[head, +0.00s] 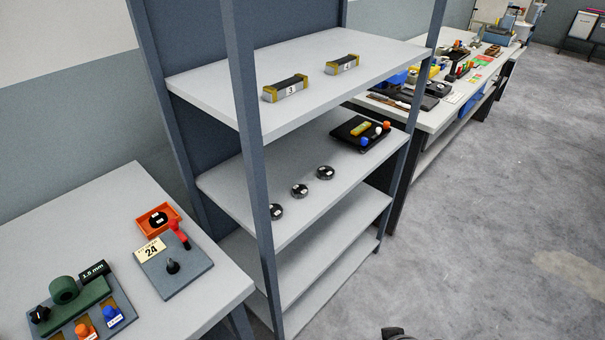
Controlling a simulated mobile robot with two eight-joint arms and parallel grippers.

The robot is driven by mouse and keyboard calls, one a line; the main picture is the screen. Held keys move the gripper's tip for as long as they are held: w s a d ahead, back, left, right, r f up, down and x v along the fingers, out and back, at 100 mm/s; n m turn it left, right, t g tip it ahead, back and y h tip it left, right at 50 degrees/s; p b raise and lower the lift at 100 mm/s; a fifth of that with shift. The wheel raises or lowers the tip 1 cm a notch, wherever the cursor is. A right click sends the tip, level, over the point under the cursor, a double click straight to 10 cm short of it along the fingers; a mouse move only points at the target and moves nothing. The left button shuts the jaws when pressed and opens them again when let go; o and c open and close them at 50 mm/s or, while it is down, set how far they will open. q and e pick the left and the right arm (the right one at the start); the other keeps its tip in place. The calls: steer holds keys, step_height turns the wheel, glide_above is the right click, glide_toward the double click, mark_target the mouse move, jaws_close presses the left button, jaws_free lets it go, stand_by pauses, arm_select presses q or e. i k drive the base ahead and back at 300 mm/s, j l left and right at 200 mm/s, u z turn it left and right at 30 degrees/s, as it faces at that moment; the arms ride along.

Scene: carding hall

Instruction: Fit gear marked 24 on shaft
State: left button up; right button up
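A grey plate (176,270) on the left table carries a short dark pointed shaft (172,266), bare of any gear. A card (150,250) reading 24 stands at its back edge. Three dark round gears with white labels lie on the middle shelf: a near one (276,211), a middle one (299,191) and a far one (325,172). Their numbers are too small to read. My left gripper is not in view. A dark piece at the bottom edge may be part of my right arm; no fingers can be made out.
An orange tray (173,230) holding a dark round part and a red-handled tool (180,235) sit behind the plate. A green fixture (88,298) stands left. Shelf uprights (250,130) flank the gears. Numbered blocks (285,89) lie on the top shelf. The floor (480,220) at right is clear.

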mark_target(325, 171)
steer(key=i+l+u, duration=0.1)
steer(key=u, duration=0.35)
steer(key=l+u, duration=0.25)
steer(key=u, duration=0.2)
steer(key=l+u, duration=0.2)
steer(key=u, duration=0.25)
steer(key=l+u, duration=0.25)
steer(key=l, duration=0.3)
steer(key=k+l+u, duration=0.1)
steer(key=l+u, duration=0.15)
steer(key=l, duration=0.6)
steer(key=k+l, duration=0.1)
steer(key=l, duration=0.2)
